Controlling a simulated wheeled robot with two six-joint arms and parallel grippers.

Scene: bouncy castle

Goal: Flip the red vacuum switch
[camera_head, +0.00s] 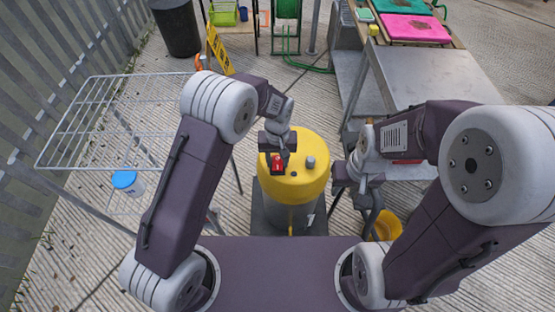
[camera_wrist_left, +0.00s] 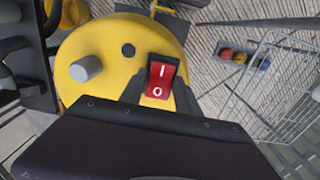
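The vacuum (camera_head: 309,182) has a round yellow top and stands in front of my base. Its red rocker switch (camera_head: 278,164) is on top, and in the left wrist view the switch (camera_wrist_left: 161,79) shows the marks I and O. My left gripper (camera_head: 279,158) is just above the yellow top with its dark fingers apart, one on each side of the switch, and nothing held. I cannot tell whether they touch it. My right gripper (camera_head: 355,184) hangs low to the right of the vacuum; its finger opening is unclear.
A wire drying rack (camera_head: 85,120) stands on the left, with a blue-lidded tub (camera_head: 126,182) near it. A metal table (camera_head: 425,75) is on the right. A yellow bucket (camera_head: 386,226) sits low by my right arm. A grey knob (camera_head: 310,161) stands beside the switch.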

